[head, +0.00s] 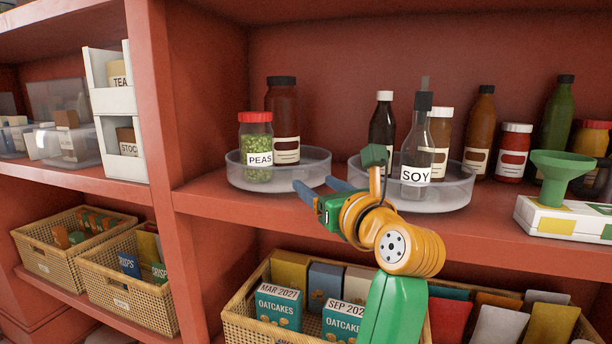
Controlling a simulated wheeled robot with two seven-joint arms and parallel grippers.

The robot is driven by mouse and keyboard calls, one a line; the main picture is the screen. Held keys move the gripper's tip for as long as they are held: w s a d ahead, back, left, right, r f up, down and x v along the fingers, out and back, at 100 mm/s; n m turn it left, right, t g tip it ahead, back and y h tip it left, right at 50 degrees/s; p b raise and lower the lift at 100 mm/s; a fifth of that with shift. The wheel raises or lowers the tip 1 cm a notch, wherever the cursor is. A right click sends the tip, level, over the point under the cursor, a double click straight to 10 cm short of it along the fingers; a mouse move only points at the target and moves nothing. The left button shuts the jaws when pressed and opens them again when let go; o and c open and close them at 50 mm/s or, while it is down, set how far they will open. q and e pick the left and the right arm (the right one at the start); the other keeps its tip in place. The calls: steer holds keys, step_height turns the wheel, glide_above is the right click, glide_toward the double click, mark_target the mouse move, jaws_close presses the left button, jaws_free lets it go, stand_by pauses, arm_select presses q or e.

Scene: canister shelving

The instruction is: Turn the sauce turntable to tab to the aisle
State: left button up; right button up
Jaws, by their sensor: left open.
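Two clear round turntables stand on the red shelf. The left one (239,177) holds a peas jar (257,162) with a red lid and a brown-red sauce bottle (283,108). The right one (448,196) holds a SOY bottle (416,143) and a dark bottle (383,122). I cannot tell whether a dark green block above my wrist is a turntable tab or my own part. My left gripper (317,184) is open, its blue fingers pointing toward the shelf between the turntables, close to the left one's rim. My wrist hides part of the right turntable's front. My right gripper is not in view.
More bottles and jars stand behind and right of the right turntable. A green funnel (562,167) sits over a white box (560,217) at the right. A red upright (165,120) borders the bay on the left. Baskets (247,323) fill the lower shelf.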

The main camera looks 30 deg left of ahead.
mark_target(303, 174)
arm_select(q)
steer(key=p+x, duration=0.2)
steer(key=x, duration=0.3)
steer(key=shift+w+a+r+p, duration=0.2)
steer(key=shift+p, duration=0.1)
steer(key=shift+w+a+f, duration=0.15)
steer(key=shift+a+f, duration=0.05)
steer(key=shift+a, duration=0.1)
steer(key=shift+d, duration=0.15)
steer(key=c, duration=0.6)
jaws_close()
